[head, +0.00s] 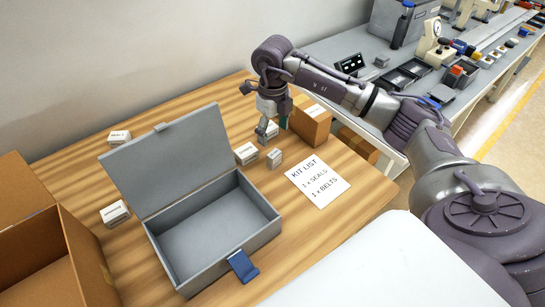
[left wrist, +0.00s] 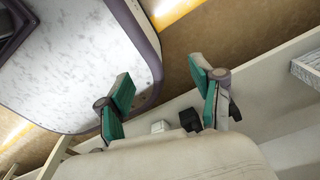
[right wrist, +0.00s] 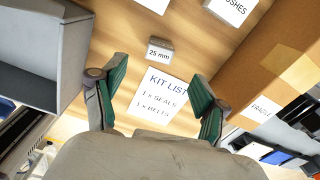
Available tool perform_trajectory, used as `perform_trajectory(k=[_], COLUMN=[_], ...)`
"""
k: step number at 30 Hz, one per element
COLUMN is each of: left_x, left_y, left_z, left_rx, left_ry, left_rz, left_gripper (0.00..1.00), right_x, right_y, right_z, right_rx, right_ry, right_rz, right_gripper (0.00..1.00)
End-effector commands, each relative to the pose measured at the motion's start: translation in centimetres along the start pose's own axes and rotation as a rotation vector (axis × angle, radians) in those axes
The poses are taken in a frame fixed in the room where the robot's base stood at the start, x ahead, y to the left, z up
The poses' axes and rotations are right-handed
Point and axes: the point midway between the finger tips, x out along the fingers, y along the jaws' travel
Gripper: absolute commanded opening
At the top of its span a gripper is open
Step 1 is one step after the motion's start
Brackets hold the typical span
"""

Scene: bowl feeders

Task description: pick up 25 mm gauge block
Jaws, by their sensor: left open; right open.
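The 25 mm gauge block (right wrist: 159,49) is a small grey block with a white label, lying on the wooden table. In the head view it is the small block (head: 274,158) between the open grey box and the kit list. My right gripper (head: 272,124) is open and empty above the table, behind the block in the head view. In the right wrist view my right gripper (right wrist: 157,72) has its fingers apart, with the block ahead between their lines. My left gripper (left wrist: 160,72) is open and empty, away from the table; the head view does not show it.
The kit list sheet (head: 318,183) lies beside the block. A white carton (head: 246,153) stands close on its left, and a cardboard box (head: 310,124) behind right. The grey lidded box (head: 262,205) stands open in front. A workbench (head: 345,45) is at the back.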

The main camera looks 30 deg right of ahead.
Motion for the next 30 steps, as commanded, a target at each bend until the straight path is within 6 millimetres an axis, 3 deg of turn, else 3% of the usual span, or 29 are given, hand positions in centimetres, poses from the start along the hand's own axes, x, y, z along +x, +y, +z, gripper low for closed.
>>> perform_trajectory(k=[6,14,21,30], left_x=[-0.6,-1.3,-2.2,-2.2], left_y=[0.0,-0.3,-0.3,-0.2], left_z=[0.1,-1.5,-1.7,-1.2], left_rx=[-0.001,-0.001,-0.002,-0.002], left_ry=[-0.002,0.021,0.024,0.016], left_rz=[0.000,-0.003,-0.003,-0.003], left_gripper=[0.66,0.66,0.66,0.66], right_x=[3.7,5.7,9.2,9.9], right_y=[0.1,0.1,0.1,0.0], right_z=[0.0,-0.2,-0.4,-0.3], right_rx=[-0.001,-0.002,-0.002,-0.002], right_ry=[0.001,0.002,0.001,-0.002], right_rz=[0.004,0.004,0.005,0.003], right_gripper=[0.73,0.73,0.73,0.73])
